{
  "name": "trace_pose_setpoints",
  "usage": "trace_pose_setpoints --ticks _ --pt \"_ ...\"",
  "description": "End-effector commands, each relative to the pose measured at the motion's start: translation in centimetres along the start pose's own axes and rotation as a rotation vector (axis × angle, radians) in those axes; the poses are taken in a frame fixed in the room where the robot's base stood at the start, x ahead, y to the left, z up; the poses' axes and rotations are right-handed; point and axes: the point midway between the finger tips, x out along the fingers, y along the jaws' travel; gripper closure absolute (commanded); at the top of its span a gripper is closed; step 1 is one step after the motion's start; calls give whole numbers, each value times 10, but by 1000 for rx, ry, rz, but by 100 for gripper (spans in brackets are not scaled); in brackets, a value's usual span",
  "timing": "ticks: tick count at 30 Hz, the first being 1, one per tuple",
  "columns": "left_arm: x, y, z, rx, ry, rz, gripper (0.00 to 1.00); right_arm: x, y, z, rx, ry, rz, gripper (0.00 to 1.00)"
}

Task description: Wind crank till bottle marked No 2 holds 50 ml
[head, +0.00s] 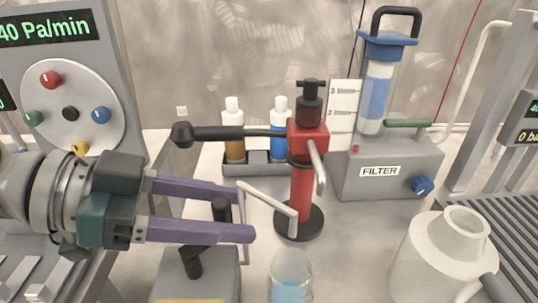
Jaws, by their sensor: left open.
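A red hand pump (301,190) with a black top and a long black side handle (215,133) stands upright on a round black base. A short pale lever (318,168) hangs from its red head. A bent pale rod (268,197) crosses in front of its column; I cannot tell which part is the crank. A clear vessel with blue liquid (290,285) stands in front, cut off by the lower edge. No "No 2" mark or 50 ml line is readable. My left gripper (246,214) is open, its purple fingers either side of a black knob (220,208), contact unclear. My right gripper is out of view.
A grey box (205,280) with black knobs is below my left gripper. Two white-capped bottles, amber (235,148) and blue (279,146), stand in a dark rack behind. A FILTER unit (385,172) is at right back, a white jug (432,255) at right front, a dial panel (60,85) at left.

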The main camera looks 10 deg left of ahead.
Motion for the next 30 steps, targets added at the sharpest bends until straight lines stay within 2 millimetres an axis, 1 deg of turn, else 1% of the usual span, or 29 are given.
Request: trace_pose_setpoints --ticks 3,4,18,27,29,30 --pt "0 0 0 0 0 0 45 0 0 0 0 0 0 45" --pt "0 0 0 0 0 0 48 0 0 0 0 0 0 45" --pt "0 0 0 0 0 -1 100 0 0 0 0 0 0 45" --pt "-1 -1 0 -1 0 -2 100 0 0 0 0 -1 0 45" --pt "0 -1 1 2 0 2 100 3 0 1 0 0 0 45" --pt "1 -1 3 7 2 10 100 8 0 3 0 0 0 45"
